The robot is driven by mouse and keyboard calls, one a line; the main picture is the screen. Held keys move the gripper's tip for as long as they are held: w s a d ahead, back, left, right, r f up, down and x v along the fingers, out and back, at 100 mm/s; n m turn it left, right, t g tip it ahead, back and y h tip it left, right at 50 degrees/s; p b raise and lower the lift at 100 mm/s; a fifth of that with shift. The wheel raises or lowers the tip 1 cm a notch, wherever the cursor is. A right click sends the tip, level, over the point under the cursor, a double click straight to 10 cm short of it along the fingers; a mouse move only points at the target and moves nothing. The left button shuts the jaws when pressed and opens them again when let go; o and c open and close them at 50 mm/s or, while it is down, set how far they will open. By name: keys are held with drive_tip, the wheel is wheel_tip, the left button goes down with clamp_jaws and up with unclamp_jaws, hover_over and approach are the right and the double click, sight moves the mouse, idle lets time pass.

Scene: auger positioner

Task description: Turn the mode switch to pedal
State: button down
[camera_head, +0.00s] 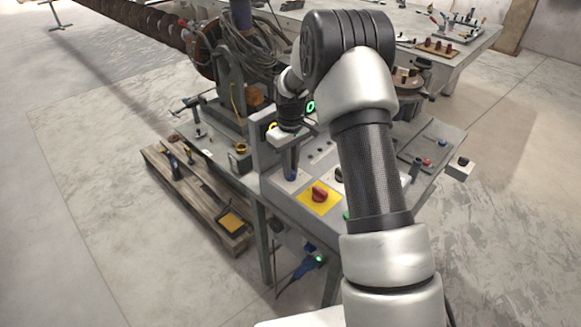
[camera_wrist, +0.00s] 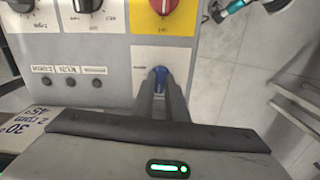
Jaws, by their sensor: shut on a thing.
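My gripper (camera_wrist: 160,88) is shut on a blue knob (camera_wrist: 159,73) on a white plate of the grey control panel (camera_wrist: 118,62) in the wrist view. The fingers cover much of the knob, so its pointing direction cannot be told. Small print on the white plate is too small to read, so I cannot confirm by label that this is the mode switch. In the head view my gripper (camera_head: 291,158) reaches down to the panel's left end, left of a red knob (camera_head: 319,193) on a yellow plate (camera_head: 312,204).
In the wrist view black knobs (camera_wrist: 86,5) sit at the panel's top edge, and several small dark buttons (camera_wrist: 71,83) with labels are at left. A wooden pallet (camera_head: 190,200) lies on the floor at left. My arm hides part of the panel in the head view.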

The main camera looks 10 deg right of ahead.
drive_tip(key=shift+m+b, duration=0.45)
drive_tip(key=shift+m, duration=2.65)
drive_tip(key=c, duration=1.8)
unclamp_jaws()
drive_tip(key=shift+o, duration=0.2)
drive_tip(key=shift+r, duration=0.1)
wheel_tip(320, 180, up, 17)
drive_tip(key=shift+r+p, duration=0.15)
drive_tip(key=shift+p, duration=0.2)
